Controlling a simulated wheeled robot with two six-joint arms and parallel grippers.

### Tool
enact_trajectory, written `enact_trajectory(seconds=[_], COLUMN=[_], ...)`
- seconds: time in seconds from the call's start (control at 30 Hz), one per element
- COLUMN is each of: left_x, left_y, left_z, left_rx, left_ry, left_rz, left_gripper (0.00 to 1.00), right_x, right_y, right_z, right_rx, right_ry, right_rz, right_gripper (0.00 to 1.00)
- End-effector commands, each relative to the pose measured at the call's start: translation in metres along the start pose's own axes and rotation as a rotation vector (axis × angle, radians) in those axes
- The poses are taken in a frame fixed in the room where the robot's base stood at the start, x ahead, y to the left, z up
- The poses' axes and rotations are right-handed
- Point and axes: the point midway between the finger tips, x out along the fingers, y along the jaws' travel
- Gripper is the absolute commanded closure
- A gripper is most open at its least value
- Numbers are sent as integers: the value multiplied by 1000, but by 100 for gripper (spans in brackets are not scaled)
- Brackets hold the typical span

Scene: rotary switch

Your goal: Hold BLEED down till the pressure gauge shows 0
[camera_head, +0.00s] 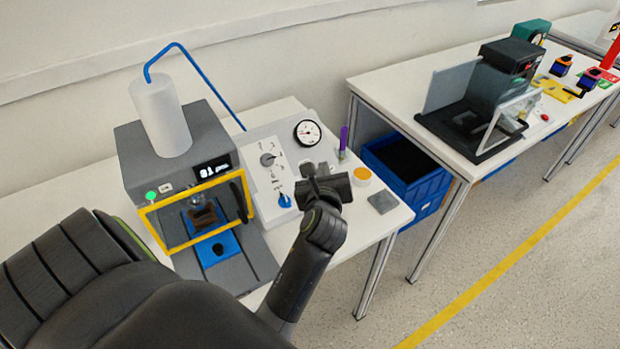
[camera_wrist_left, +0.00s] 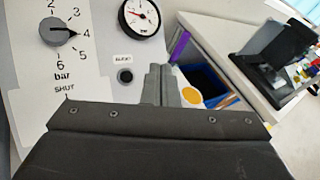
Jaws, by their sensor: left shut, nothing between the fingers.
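The BLEED button (camera_wrist_left: 125,76) is a small black round button under its white label in the left wrist view. My left gripper (camera_wrist_left: 160,70) is shut and empty, its fingertips just right of the button and apart from it in the picture. In the head view the left gripper (camera_head: 308,169) hangs over the right part of the panel (camera_head: 262,143) and hides the button. The pressure gauge (camera_head: 308,132) is a white dial with a black rim. It also shows in the wrist view (camera_wrist_left: 143,17), its needle pointing up-left; its figures are too small to read. My right gripper is out of view.
A knob (camera_wrist_left: 60,32) on the panel points to 4. A blue valve handle (camera_head: 284,200) sits below it. A grey machine (camera_head: 140,150) with a yellow-framed door stands left. An orange-topped jar (camera_head: 362,174), purple marker (camera_head: 343,138) and grey block (camera_head: 382,202) are right of the panel.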

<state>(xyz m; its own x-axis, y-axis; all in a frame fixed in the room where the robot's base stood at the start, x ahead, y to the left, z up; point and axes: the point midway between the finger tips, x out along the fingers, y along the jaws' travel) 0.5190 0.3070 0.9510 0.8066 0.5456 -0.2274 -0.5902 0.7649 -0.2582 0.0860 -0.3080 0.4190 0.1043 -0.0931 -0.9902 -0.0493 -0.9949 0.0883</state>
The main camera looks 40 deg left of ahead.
Motion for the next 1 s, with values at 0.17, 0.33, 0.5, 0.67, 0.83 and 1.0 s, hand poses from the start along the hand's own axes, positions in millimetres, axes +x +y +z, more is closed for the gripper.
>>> enact_trajectory(seconds=[0.17,0.33,0.5,0.67,0.83,1.0], left_x=[15,26,37,42,42,42], left_y=[12,19,26,30,31,30], left_z=[-15,-21,-27,-30,-30,-30], left_rx=[1,1,3,1,0,0], left_ry=[-3,-2,-1,-1,0,0], left_rz=[-1,-1,0,0,0,0], left_gripper=[100,100,100,100,100,100], right_x=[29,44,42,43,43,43], right_y=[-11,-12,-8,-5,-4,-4], right_z=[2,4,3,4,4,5], right_rx=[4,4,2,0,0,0], right_ry=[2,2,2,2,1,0], right_rz=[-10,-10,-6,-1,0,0], right_gripper=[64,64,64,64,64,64])
